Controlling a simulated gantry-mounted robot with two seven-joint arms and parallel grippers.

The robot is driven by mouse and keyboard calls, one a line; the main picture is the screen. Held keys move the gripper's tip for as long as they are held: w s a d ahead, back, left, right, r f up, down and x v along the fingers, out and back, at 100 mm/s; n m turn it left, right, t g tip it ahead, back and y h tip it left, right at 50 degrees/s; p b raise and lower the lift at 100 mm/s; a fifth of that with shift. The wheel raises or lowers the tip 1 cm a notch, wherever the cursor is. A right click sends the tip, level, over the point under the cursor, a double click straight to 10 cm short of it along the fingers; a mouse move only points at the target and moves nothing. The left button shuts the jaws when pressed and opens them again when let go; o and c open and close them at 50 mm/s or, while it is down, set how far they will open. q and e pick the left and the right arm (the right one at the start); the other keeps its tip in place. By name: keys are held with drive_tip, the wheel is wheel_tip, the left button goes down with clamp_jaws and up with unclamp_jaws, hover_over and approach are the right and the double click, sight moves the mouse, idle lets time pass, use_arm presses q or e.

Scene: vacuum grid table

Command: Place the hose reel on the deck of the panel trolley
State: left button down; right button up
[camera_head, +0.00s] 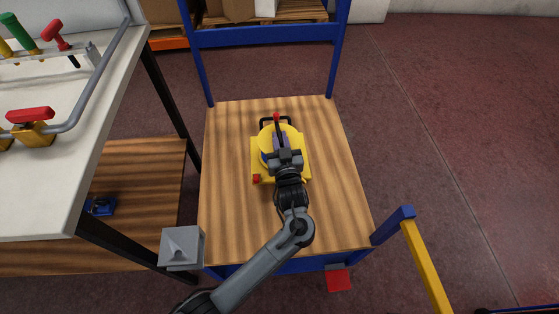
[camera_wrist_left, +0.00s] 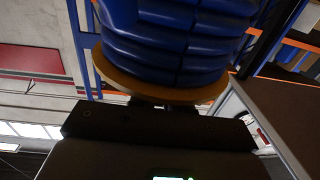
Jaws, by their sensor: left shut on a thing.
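The hose reel (camera_head: 265,140) is yellow with a black handle and a red part at its far end. It is over the middle of the wooden deck (camera_head: 230,210) of the blue-framed panel trolley (camera_head: 270,36); whether it touches the deck is hard to tell. My left gripper (camera_head: 284,150) is above the reel and shut on it, its fingers partly hidden by the wrist. In the left wrist view, the reel's blue hose coils (camera_wrist_left: 180,35) and yellow flange (camera_wrist_left: 150,85) fill the top middle. My right gripper is not in view.
A white-topped bench (camera_head: 60,180) with a grey pipe and red-handled valves (camera_head: 32,115) stands left of the trolley. The deck around the reel is clear. Pallets with boxes (camera_head: 255,12) are behind.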

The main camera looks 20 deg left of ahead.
use_arm(q)
drive_tip(key=shift+f+b, duration=0.7)
drive_tip(key=shift+f, duration=0.8)
wheel_tip(320, 180, down, 3)
drive_tip(key=shift+r+b, duration=0.1)
drive_tip(key=shift+b, duration=0.85)
drive_tip(key=shift+f, duration=0.3)
drive_tip(key=c, duration=1.1)
unclamp_jaws()
drive_tip(key=shift+f, duration=0.1)
